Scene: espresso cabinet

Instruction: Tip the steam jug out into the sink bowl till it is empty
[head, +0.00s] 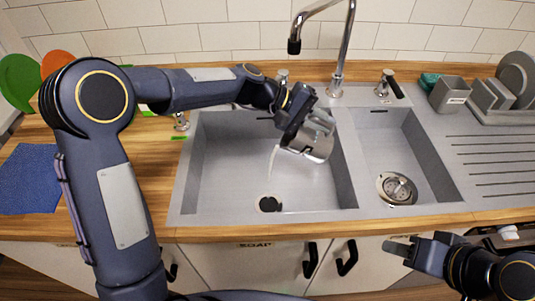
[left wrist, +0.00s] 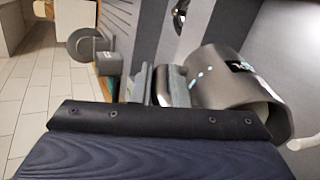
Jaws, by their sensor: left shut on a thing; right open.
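The steam jug (head: 318,145) is a shiny metal jug, held tilted over the large left sink bowl (head: 218,150). My left gripper (head: 303,117) is shut on it. A thin white stream (head: 273,162) runs from the jug's lower left side down towards the bowl's dark drain (head: 268,203). In the left wrist view the jug (left wrist: 222,75) lies tipped beyond the finger pads, with a bit of white liquid (left wrist: 304,143) at its lower right. My right gripper (head: 408,250) is open and empty, in front of the counter at the lower right.
The chrome tap (head: 341,55) stands behind the bowl. A smaller bowl with a round strainer (head: 397,188) is to the right, then the ribbed drainer (head: 490,160). Grey containers (head: 450,95) and plates stand at the back right. A blue cloth (head: 30,180) lies at the left.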

